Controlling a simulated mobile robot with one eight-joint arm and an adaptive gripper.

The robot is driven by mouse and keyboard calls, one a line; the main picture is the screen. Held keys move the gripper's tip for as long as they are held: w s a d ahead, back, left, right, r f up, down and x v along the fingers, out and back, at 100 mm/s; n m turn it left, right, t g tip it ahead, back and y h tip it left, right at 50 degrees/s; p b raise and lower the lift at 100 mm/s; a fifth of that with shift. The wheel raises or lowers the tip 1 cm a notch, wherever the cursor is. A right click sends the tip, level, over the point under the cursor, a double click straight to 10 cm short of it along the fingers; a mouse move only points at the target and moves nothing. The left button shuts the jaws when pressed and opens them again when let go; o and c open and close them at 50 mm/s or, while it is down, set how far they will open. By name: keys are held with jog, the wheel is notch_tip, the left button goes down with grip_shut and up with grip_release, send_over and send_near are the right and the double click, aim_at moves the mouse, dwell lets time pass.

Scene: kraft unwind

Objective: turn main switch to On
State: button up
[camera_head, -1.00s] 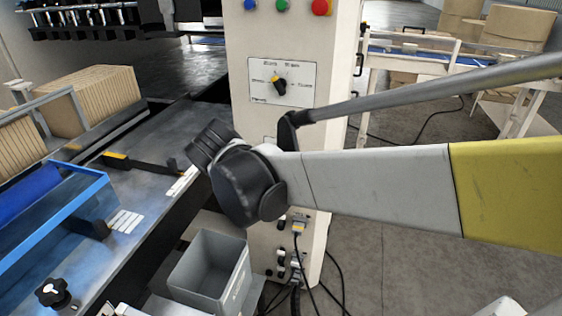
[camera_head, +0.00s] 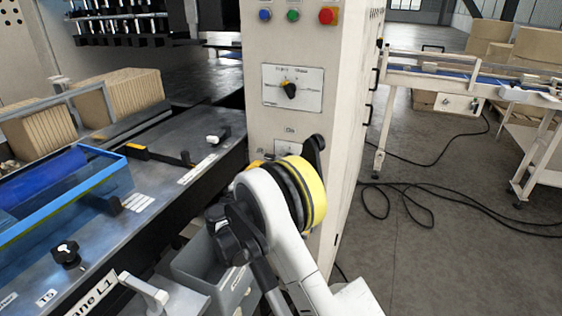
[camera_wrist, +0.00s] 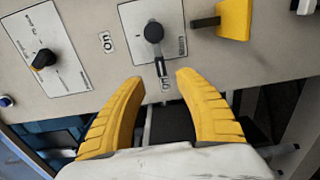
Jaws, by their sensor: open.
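The main switch (camera_wrist: 153,33) is a black round knob with a short lever on a white plate, in the upper middle of the wrist view. Its lever points down in that view, towards a small label (camera_wrist: 166,85) I cannot read surely. A label that looks like "On" (camera_wrist: 106,42) sits left of the plate. My gripper (camera_wrist: 159,78) is open, with its two yellow fingers on either side of the lever's end and nothing held. I cannot tell whether they touch it. In the head view my arm largely hides the switch plate (camera_head: 285,149).
A selector knob (camera_head: 289,90) sits higher on the cream cabinet (camera_head: 345,100), below blue, green and red buttons. A grey bin (camera_head: 190,270) stands below. Cables (camera_head: 430,200) lie on the open floor right.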

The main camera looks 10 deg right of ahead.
aim_at(271, 159)
jog(key=b+x, duration=0.2)
jog(key=x, duration=0.7)
jog(key=shift+f+b, duration=0.1)
jog(key=shift+b, duration=0.25)
jog(key=shift+w+d, duration=0.35)
jog(key=shift+w, duration=0.2)
grip_shut()
